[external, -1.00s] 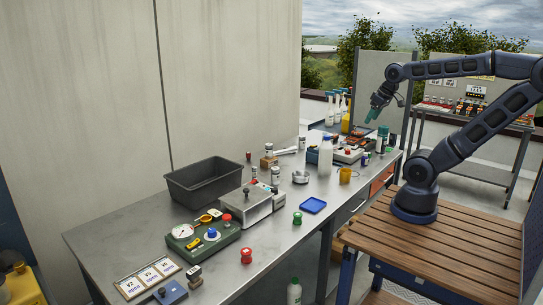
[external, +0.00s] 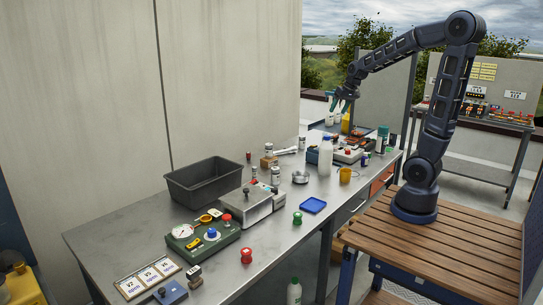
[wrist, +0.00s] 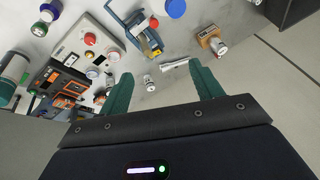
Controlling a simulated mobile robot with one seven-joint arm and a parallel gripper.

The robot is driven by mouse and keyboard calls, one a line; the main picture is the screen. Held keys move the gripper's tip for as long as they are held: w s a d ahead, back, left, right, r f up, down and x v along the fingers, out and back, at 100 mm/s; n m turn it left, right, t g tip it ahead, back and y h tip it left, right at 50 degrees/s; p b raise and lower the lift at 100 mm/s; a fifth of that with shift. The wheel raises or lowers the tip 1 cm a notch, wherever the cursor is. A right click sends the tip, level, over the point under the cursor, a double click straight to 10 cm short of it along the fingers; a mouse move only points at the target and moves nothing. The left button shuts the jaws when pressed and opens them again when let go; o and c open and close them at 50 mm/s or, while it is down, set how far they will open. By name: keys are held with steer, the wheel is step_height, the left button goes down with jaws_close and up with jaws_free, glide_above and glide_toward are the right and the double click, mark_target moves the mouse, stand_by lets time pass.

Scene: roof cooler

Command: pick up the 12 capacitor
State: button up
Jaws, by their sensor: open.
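Several small silver cylinders that look like capacitors stand on the grey workbench (external: 120,235); their labels are too small to read, so I cannot tell which is the 12 capacitor. One silver cylinder (external: 275,175) stands in front of a wooden block (external: 266,162), another (external: 269,146) stands behind it, and a third (external: 302,143) stands further right. In the wrist view, one silver cylinder (wrist: 222,48) is beside the wooden block and another (wrist: 148,82) is nearer the fingers. My gripper (external: 343,101) is open and empty, high above the bench's far end. Its green fingers (wrist: 162,70) show in the wrist view.
A dark grey bin (external: 205,184) stands at the back left of the bench. The front middle has bare room.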

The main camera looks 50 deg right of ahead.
steer(key=w+d+f+m+h, duration=0.1)
steer(key=w+d+f+m, duration=0.2)
steer(key=w+d+f, duration=0.7)
steer(key=m+g+h, duration=0.1)
steer(key=m+h, duration=0.1)
steer(key=h, duration=0.1)
glide_above(331, 135)
steer(key=s+a, duration=0.2)
steer(key=a, duration=0.1)
step_height(331, 135, down, 10)
steer(key=x, duration=0.5)
steer(key=shift+d+f, duration=0.15)
steer(key=shift+d, duration=0.15)
steer(key=shift+x, duration=2.8)
steer(key=c, duration=1.1)
steer(key=shift+c, duration=0.2)
